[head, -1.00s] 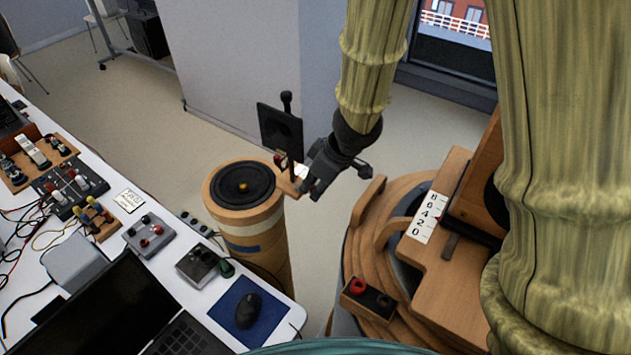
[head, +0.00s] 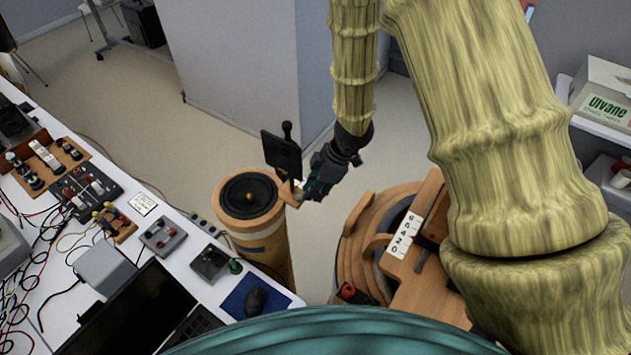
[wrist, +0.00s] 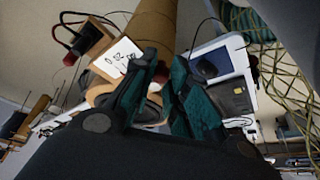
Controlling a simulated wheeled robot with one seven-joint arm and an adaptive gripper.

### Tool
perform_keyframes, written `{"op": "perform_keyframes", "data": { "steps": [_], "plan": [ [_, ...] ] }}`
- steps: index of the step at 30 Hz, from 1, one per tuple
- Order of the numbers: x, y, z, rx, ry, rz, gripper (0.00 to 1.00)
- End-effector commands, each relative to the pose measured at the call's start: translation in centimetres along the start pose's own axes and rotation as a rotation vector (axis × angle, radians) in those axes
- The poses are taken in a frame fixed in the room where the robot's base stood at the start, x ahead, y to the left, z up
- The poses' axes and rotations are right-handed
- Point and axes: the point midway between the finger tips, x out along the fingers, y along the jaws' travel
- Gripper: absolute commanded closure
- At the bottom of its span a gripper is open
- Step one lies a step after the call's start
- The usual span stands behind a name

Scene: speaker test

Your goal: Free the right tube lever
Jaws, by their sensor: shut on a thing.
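The wooden tube (head: 262,235) stands upright beside the table, with a round black speaker in its top. A small wooden bracket (head: 290,197) sticks out from the tube's right side. A dark upright lever part with a black plate (head: 281,157) and a round knob stands by this bracket. My gripper (head: 308,188) is at the bracket, right of the plate, with its jaws shut on the lever. The held spot is mostly hidden by the fingers. In the wrist view my teal-padded fingers (wrist: 164,85) are close together, with a little red at their tips.
A white table (head: 165,255) with a laptop, mouse pad and several small boxes runs along the left. A round wooden cabinet (head: 385,215) with a white number card (head: 406,236) stands right of my gripper. Floor (head: 215,135) behind the tube is clear.

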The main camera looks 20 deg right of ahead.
Motion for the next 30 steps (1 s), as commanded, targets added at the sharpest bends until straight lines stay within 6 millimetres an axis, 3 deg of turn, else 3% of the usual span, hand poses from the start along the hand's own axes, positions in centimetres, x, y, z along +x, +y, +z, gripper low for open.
{"op": "perform_keyframes", "data": {
  "steps": [18,30],
  "plan": [
    [0.2,2.1,-0.4,-0.429,-0.003,-0.176,1.0],
    [0.2,2.6,-0.7,-0.537,-0.001,-0.22,1.0]
  ]
}}
